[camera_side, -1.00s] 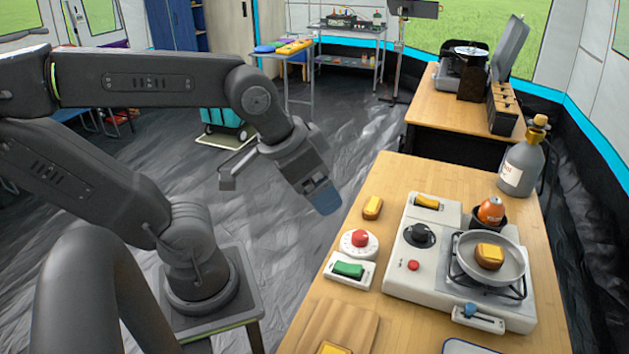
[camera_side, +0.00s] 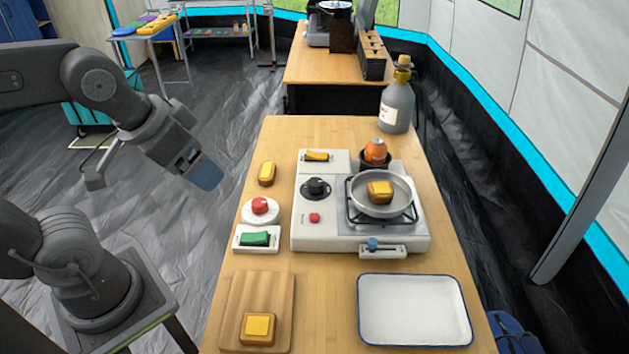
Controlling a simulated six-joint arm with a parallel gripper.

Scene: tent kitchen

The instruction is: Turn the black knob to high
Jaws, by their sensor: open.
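The black knob (camera_side: 316,187) stands on a dark round dial at the left of the white stove (camera_side: 306,238). Its exact setting is too small to read. My gripper (camera_side: 150,182) is open and empty, out over the floor left of the table, well apart from the knob. Its fingers are partly hidden by the angle. On the stove, a frying pan (camera_side: 398,203) holds a piece of toast with a yellow top (camera_side: 380,191) over the burner.
Left of the stove are a red round button (camera_side: 260,205), a green switch (camera_side: 254,239) and a yellow-topped piece (camera_side: 267,173). A cutting board (camera_side: 238,308) and white tray (camera_side: 415,336) lie in front. An orange object (camera_side: 375,150) and grey bottle (camera_side: 396,104) stand behind.

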